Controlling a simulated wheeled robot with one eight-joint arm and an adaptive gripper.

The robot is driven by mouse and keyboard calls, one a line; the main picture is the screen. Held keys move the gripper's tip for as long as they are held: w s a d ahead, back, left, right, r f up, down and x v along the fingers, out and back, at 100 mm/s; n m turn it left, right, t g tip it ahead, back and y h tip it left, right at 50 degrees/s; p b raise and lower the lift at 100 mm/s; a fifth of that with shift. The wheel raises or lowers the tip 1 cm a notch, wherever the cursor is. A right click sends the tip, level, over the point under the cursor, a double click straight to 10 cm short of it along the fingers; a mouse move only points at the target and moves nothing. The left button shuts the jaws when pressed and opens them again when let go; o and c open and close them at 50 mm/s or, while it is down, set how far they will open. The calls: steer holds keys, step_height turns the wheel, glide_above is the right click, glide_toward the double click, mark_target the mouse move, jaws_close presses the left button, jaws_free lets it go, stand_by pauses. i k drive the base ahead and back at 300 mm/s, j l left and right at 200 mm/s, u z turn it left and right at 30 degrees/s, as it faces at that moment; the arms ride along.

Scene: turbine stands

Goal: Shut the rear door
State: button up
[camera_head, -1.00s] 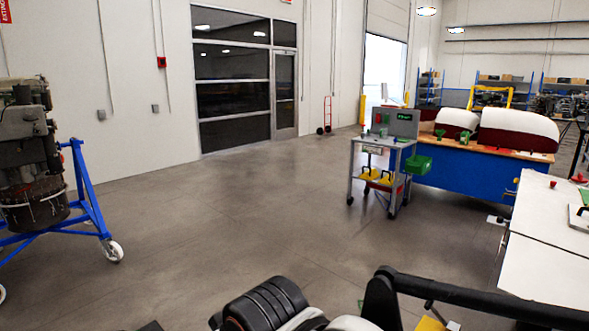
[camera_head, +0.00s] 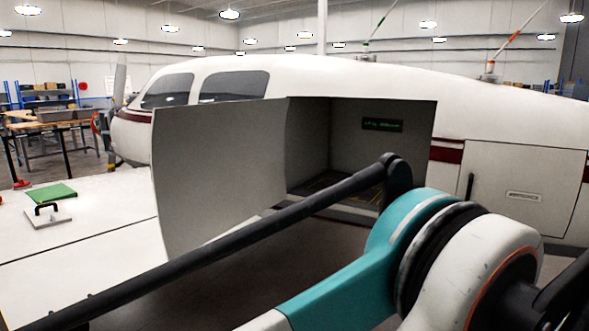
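A white aircraft (camera_head: 300,75) with its nose to the left fills the view. A large pale door panel (camera_head: 215,175) stands swung open from its side, left of a dark opening (camera_head: 350,150). I take this open panel to be the rear door; its far edge meets the left side of the opening. A small lit green display sits on the inner wall. My arm crosses the foreground in front of the opening's lower part and the floor. My gripper is not in view.
The white wing (camera_head: 80,235) spreads at left, with a small plate with a black handle (camera_head: 47,212) and a green pad (camera_head: 50,194) on it. A closed hatch (camera_head: 525,185) with a label and black handle is right of the opening. Benches and shelves stand far left.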

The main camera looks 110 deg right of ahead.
mark_target(215, 167)
steer(key=l+z, duration=0.15)
steer(key=z, duration=1.8)
steer(key=i+z, duration=0.15)
steer(key=z, duration=0.35)
steer(key=i+z, duration=0.15)
steer(key=z, duration=0.35)
steer(key=i+j+z, duration=0.15)
steer(key=z, duration=0.3)
steer(key=i+j+z, duration=0.1)
steer(key=z, duration=0.4)
steer(key=j, duration=0.1)
